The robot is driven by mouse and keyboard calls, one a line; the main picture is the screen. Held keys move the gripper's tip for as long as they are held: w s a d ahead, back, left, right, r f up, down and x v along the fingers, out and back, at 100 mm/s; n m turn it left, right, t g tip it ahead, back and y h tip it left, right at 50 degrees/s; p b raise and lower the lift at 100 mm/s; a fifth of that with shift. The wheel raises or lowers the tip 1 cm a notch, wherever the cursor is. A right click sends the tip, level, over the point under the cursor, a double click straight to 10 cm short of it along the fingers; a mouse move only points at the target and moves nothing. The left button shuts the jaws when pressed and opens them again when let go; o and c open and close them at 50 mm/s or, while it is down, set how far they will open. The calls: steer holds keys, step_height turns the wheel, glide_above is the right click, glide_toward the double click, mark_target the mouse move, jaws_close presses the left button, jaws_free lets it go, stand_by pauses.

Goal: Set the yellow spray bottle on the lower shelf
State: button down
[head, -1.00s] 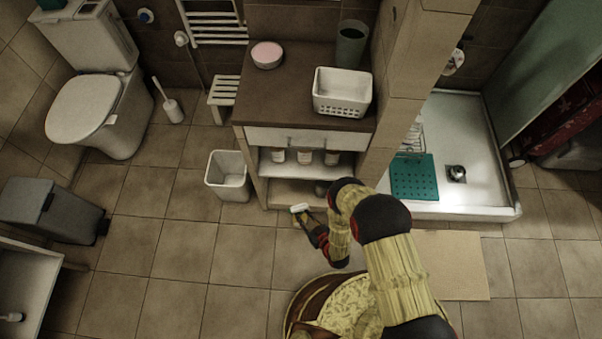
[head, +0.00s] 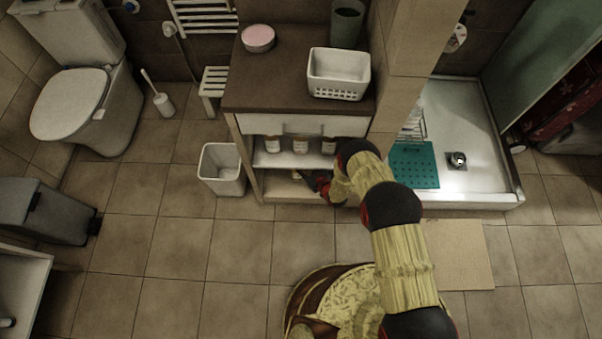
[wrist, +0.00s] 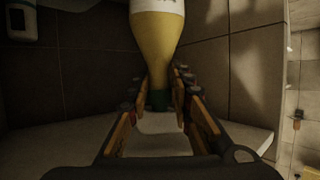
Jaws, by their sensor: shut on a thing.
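The yellow spray bottle (wrist: 157,45) shows large in the wrist view, with a yellow body, a white label and a dark green neck. My gripper (wrist: 160,97) is shut on it at the neck, one finger on each side. A pale part, seemingly the spray head, shows between the fingers. In the head view my gripper (head: 320,183) reaches into the lower opening of the cabinet, over the lower shelf (head: 275,189). There the bottle is mostly hidden by the cabinet and my arm. I cannot tell whether its base touches the shelf.
A white bin (head: 222,170) stands left of the cabinet. The brown top carries a white basket (head: 338,74). The floor in front is clear.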

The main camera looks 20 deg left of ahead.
step_height(320, 180, down, 7)
steer(key=b, duration=0.3)
steer(key=shift+s, duration=0.1)
steer(key=c, duration=1.6)
jaws_free()
steer(key=p+v, duration=0.4)
steer(key=v, duration=0.8)
steer(key=shift+r, duration=0.15)
